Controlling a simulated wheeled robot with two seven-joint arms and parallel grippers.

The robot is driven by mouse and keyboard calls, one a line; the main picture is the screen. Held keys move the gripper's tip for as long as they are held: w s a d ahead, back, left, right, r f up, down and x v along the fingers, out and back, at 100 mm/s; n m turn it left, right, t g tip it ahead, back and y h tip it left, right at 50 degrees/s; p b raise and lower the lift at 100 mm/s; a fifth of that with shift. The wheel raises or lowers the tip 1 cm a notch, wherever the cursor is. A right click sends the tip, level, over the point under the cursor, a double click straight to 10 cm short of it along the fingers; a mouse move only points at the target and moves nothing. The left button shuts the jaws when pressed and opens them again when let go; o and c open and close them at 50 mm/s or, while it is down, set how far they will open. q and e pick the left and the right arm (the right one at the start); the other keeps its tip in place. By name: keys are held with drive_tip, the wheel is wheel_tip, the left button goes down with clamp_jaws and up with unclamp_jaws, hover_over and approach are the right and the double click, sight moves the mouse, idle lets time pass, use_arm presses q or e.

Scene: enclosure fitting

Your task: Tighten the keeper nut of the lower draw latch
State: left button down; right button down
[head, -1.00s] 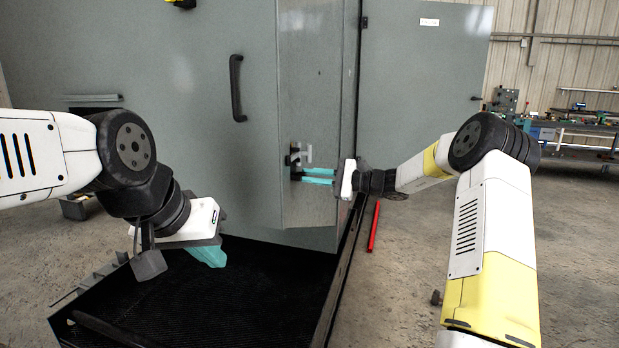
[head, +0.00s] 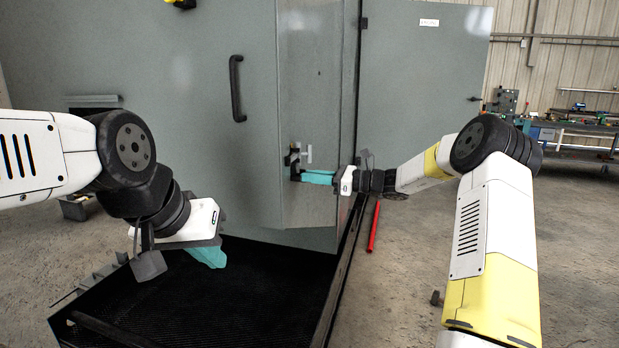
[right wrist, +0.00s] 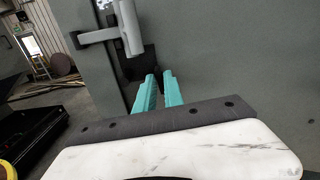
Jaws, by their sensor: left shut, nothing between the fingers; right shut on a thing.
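The lower draw latch (head: 306,154) is on the narrow side face of the grey enclosure, with a pale metal lever and dark parts below. In the right wrist view the lever (right wrist: 127,30) stands just beyond my fingers. My right gripper (head: 303,177) reaches in from the right, its teal fingers level, shut at the dark keeper area under the lever. The keeper nut itself is hidden between the fingertips, which show in the right wrist view (right wrist: 160,76). My left gripper (head: 212,258) is shut and empty, low at the left, apart from the enclosure.
The grey enclosure (head: 180,150) has a black handle (head: 236,88) on its front. A black tray (head: 250,290) with a raised edge lies below. A red bar (head: 374,226) lies on the floor at right. A workbench (head: 590,128) stands far back right.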

drive_tip(key=shift+f+m, duration=0.1)
drive_tip(key=shift+m, duration=0.4)
drive_tip(key=c, duration=1.5)
unclamp_jaws()
drive_tip(key=v, duration=0.8)
